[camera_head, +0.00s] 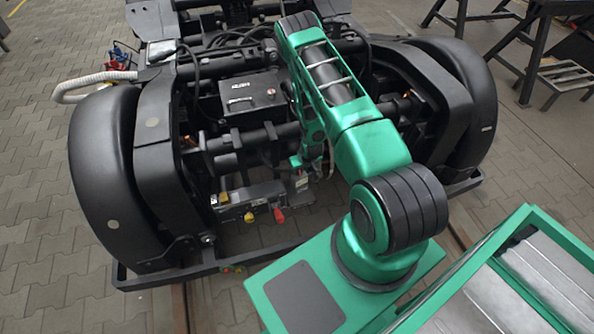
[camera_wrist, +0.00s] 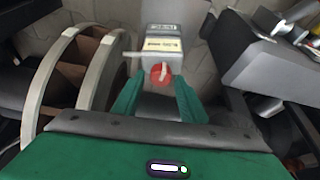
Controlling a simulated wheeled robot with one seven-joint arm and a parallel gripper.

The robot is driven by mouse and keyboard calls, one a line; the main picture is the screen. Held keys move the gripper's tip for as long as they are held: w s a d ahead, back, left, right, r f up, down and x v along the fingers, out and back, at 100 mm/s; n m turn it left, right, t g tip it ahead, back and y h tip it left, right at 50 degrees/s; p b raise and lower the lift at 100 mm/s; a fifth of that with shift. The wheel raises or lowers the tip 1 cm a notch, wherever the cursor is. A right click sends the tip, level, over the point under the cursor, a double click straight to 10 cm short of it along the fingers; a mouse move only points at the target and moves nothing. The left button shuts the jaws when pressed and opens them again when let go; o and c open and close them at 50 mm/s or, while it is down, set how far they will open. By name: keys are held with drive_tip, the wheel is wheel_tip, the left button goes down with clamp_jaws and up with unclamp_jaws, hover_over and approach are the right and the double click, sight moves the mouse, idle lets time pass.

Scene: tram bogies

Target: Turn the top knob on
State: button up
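A red round knob (camera_wrist: 161,73) sits on the end of a small grey box (camera_wrist: 164,32) with a pale label in the wrist view. My gripper (camera_wrist: 156,88) has its two green fingers spread apart, with the knob just beyond and between their tips. I see no finger touching it. In the head view my gripper (camera_head: 312,163) is beside the front of the bogie, above a small grey labelled box (camera_head: 300,188). The knob on that box is not clear there. A yellow knob (camera_head: 249,217) and another red knob (camera_head: 279,215) show lower, on a silver bar.
Black curved wheel covers (camera_head: 104,168) flank the bogie. A black box (camera_head: 250,92), cables and pipes lie behind the gripper. In the wrist view, curved grey parts (camera_wrist: 98,75) are close at left and a grey housing (camera_wrist: 268,70) at right.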

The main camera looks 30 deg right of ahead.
idle(0.3)
drive_tip(key=v, duration=1)
drive_tip(key=shift+r, duration=0.35)
drive_tip(key=shift+s, duration=0.1)
